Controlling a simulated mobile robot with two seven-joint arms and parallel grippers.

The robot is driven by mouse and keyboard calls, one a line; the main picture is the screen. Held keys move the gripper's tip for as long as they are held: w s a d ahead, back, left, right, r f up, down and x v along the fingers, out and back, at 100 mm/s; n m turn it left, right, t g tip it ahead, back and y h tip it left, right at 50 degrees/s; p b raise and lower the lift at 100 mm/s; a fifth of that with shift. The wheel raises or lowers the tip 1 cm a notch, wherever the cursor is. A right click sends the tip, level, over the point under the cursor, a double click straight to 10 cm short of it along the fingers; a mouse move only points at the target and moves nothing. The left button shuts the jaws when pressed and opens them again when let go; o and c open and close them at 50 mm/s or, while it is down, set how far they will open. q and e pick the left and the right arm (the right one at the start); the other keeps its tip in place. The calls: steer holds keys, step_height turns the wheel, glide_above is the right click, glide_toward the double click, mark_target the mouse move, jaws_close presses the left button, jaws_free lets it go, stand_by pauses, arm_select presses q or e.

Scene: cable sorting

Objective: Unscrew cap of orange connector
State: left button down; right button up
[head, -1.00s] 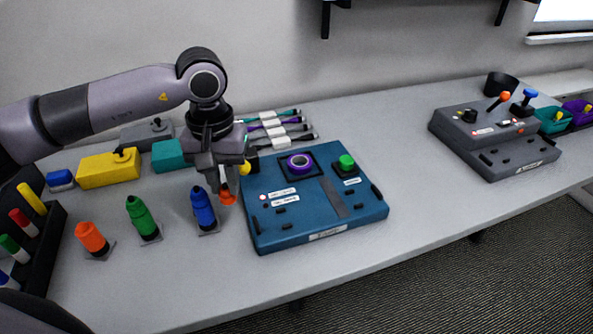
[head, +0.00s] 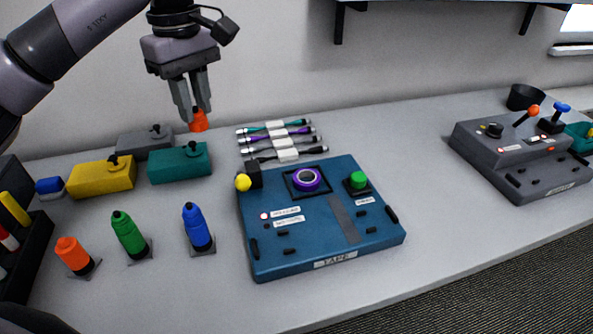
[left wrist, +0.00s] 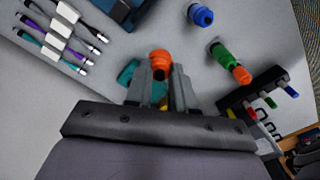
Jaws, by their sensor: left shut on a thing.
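My left gripper (head: 195,110) is shut on an orange cap (head: 198,122), raised at the back of the table near the wall. The cap also shows between the fingertips in the left wrist view (left wrist: 160,57). The orange connector (head: 70,250) stands on a small dark base at the front left, well apart from the gripper. It looks shorter than the green connector (head: 126,232) and the blue connector (head: 196,225), whose tapered tops are on. My right gripper is not in view.
A blue tape box (head: 290,240) with buttons stands at centre. Teal (head: 180,165), yellow (head: 100,177) and grey (head: 146,142) boxes lie below the gripper. Cables (head: 285,138) lie near the wall. A dark rack (head: 40,240) is at the left. A grey joystick box (head: 515,160) is far right.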

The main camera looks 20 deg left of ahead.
arm_select(q)
steer(key=shift+d, duration=0.15)
step_height(320, 180, down, 15)
steer(key=shift+s+f+b, duration=0.1)
steer(key=shift+b, duration=1)
steer(key=shift+f, duration=2.4)
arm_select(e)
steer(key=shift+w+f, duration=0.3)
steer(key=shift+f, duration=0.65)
arm_select(q)
steer(key=shift+f, duration=0.1)
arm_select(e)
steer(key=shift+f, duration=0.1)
arm_select(q)
steer(key=c, duration=1.4)
jaws_free()
steer(key=o, duration=0.4)
steer(key=shift+o, duration=0.2)
